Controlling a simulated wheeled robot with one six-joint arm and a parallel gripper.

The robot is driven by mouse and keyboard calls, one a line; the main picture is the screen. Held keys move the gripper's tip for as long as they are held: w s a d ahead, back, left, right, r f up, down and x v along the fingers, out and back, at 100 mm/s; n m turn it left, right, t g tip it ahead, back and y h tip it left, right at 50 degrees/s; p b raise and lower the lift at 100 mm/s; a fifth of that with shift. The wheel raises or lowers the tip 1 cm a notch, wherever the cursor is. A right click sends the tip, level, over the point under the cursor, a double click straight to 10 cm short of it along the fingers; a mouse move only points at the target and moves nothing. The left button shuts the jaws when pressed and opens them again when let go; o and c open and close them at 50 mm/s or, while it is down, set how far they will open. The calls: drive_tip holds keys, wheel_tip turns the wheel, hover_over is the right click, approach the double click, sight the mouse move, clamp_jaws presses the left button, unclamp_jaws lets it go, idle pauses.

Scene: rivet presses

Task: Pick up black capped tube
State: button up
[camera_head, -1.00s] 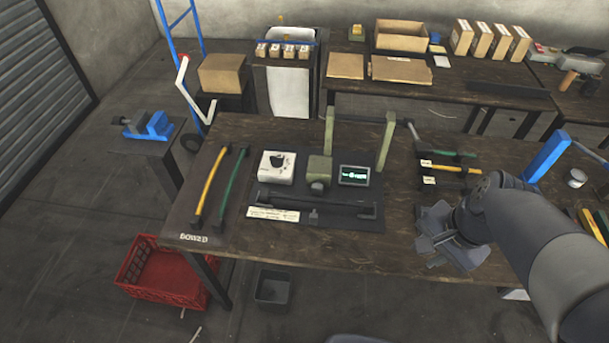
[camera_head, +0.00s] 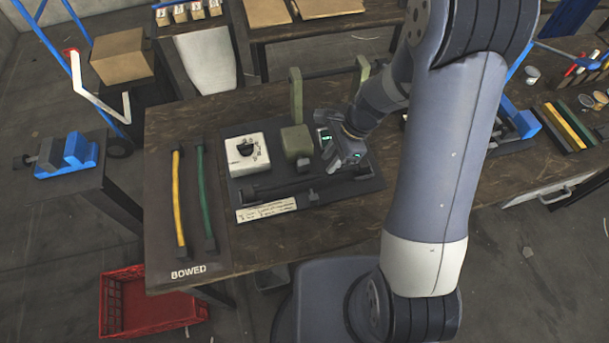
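The black capped tube (camera_head: 280,187) lies along the front of the dark mat (camera_head: 345,195), in front of the white dial box (camera_head: 247,154) and the green press block (camera_head: 297,142). My gripper (camera_head: 338,166) is just behind the right part of the tube, over the small display, which it partly hides. I cannot tell whether it touches the tube or hangs above it. The finger gap is too small and dark to read, and I see nothing held in it.
A yellow tube (camera_head: 178,200) and a green tube (camera_head: 204,195) lie on the BOWED board (camera_head: 160,240) at left. Two green posts (camera_head: 296,95) stand behind the press block. A paper label (camera_head: 266,210) lies in front of the tube. A red crate (camera_head: 150,310) sits on the floor.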

sight(318, 174)
drive_tip(key=shift+p+x, duration=0.55)
drive_tip(key=shift+x, duration=2.95)
drive_tip(key=shift+a, duration=0.1)
drive_tip(key=shift+r, duration=0.1)
clamp_jaws()
